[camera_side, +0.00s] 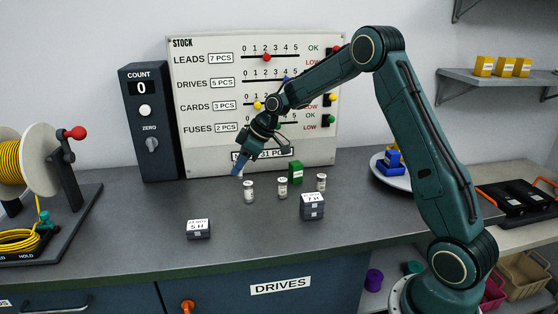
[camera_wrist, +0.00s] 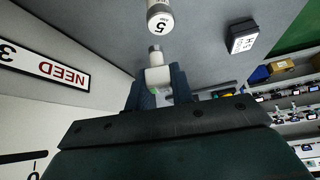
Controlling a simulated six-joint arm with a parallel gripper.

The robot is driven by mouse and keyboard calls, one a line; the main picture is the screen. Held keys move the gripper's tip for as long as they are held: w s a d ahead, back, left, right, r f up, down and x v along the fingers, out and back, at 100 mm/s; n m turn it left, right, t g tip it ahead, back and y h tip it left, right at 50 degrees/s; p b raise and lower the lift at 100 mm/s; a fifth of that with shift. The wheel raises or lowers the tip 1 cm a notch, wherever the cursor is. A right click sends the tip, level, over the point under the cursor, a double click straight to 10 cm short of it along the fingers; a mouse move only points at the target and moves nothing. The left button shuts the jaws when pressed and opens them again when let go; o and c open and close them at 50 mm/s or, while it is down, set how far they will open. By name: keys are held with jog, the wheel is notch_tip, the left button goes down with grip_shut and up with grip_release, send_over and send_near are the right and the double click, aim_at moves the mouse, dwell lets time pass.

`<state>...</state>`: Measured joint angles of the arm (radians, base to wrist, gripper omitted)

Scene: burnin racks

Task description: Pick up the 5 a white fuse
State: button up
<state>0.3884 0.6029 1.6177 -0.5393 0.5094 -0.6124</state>
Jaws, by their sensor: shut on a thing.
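My gripper (camera_side: 238,169) is above the bench, in front of the stock board's lower left, pointing down. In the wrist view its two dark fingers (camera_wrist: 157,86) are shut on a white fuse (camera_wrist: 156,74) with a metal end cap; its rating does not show. Another white fuse (camera_wrist: 159,18), marked 5, stands just beyond it, apart from the fingers. In the side view three white fuses stand upright on the bench: the left one (camera_side: 249,192), the middle one (camera_side: 283,188) and the right one (camera_side: 321,183). Their markings are too small to read there.
Dark labelled drive blocks stand at the front (camera_side: 198,231) and right (camera_side: 312,208). A green block (camera_side: 296,172) is behind the fuses. The stock board (camera_side: 210,140) and count box (camera_side: 150,120) stand behind. A cable reel (camera_side: 35,165) is at left. The bench's front middle is clear.

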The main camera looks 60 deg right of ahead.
jog(key=s+a, duration=0.8)
jog(key=shift+s+a, duration=0.15)
dwell(0.6)
